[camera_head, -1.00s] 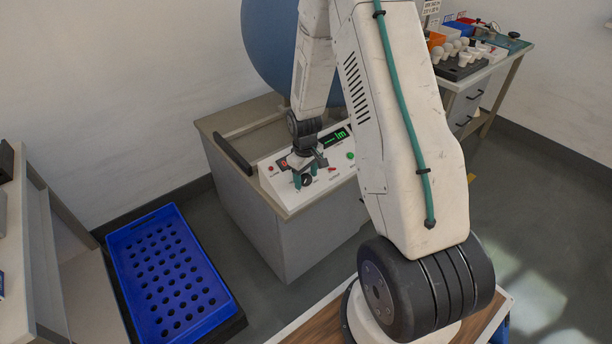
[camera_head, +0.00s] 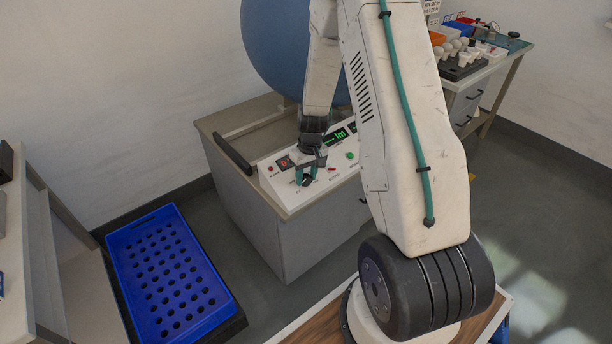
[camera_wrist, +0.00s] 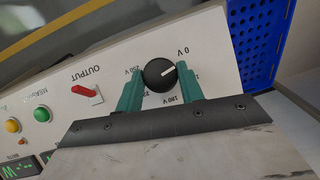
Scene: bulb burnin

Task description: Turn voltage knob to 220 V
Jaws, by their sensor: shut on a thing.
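The voltage knob (camera_wrist: 158,72) is round and black with a white pointer line, on the white sloped panel (camera_wrist: 215,40). In the wrist view its pointer aims right and slightly up, below the "0 V" mark. The marks "180 V" and "250 V" also show; other marks are hidden by the fingers. My gripper (camera_wrist: 161,88) has its two teal fingers on either side of the knob and is shut on it. In the head view my gripper (camera_head: 306,174) is over the front left part of the panel, with the knob partly hidden.
A red OUTPUT switch (camera_wrist: 84,91) and yellow and green buttons sit beside the knob. The panel has a green display (camera_head: 341,137). A blue tray with holes (camera_head: 168,270) is on the left. A large blue sphere (camera_head: 285,50) rises behind. A bench with bulbs (camera_head: 470,62) stands back right.

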